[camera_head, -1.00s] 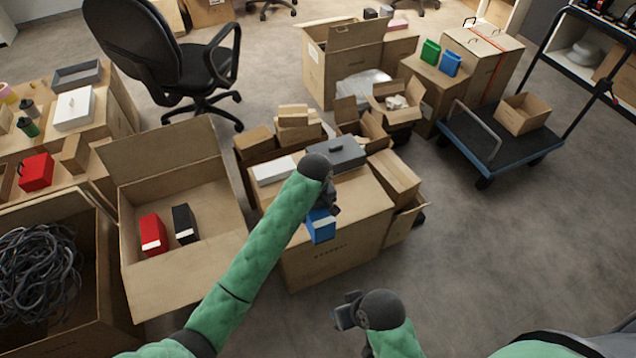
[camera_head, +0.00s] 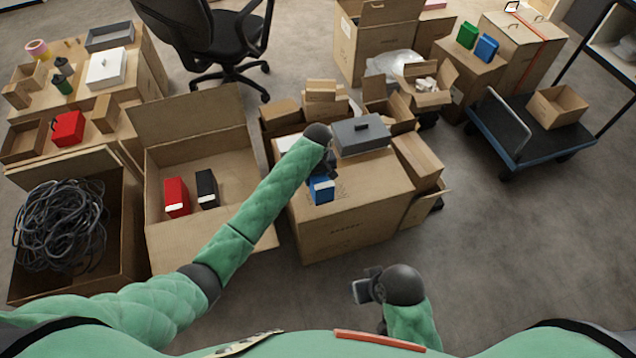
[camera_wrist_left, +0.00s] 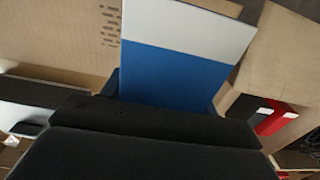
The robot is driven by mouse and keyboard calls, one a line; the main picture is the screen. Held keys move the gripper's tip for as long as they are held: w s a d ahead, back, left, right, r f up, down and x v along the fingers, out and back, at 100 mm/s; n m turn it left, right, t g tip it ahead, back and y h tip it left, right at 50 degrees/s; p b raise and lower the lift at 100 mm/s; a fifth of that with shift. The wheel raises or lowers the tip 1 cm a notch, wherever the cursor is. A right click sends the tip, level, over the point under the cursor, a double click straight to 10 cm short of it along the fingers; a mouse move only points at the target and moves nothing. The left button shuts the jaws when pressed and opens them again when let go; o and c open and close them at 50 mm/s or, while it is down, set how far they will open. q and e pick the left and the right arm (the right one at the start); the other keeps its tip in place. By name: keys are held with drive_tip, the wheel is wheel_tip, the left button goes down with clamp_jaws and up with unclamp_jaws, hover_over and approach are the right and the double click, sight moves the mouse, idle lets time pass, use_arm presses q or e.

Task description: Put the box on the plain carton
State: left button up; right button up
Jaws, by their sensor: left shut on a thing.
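My left gripper (camera_head: 326,165) is shut on a blue box (camera_head: 321,189) with a white face. The box also shows in the left wrist view (camera_wrist_left: 175,75), beyond the dark gripper body. In the head view the box overlaps the front left top of a closed carton (camera_head: 352,222) with small print on its front. I cannot tell whether it touches that top. A grey case (camera_head: 360,137) and a white box (camera_head: 288,144), partly hidden by my arm, are farther back on this carton. My right gripper (camera_head: 364,288) is low in front of the carton; its jaw state is unclear.
An open carton (camera_head: 160,232) at left holds a red box (camera_head: 176,197) and a black box (camera_head: 207,189). Another open carton (camera_head: 125,285) holds coiled cable. Open and small cartons crowd the back and right sides. A strapped carton (camera_head: 505,65) and cart (camera_head: 530,140) stand farther right.

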use_arm(q)
drive_tip(key=shift+f, duration=1.95)
use_arm(e)
drive_tip(key=shift+s+d+r, duration=0.15)
drive_tip(key=shift+d+r, duration=0.15)
drive_tip(key=shift+r, duration=0.25)
use_arm(q)
drive_tip(key=o, duration=1.3)
drive_tip(key=shift+f, duration=0.1)
use_arm(e)
drive_tip(key=shift+f, duration=0.15)
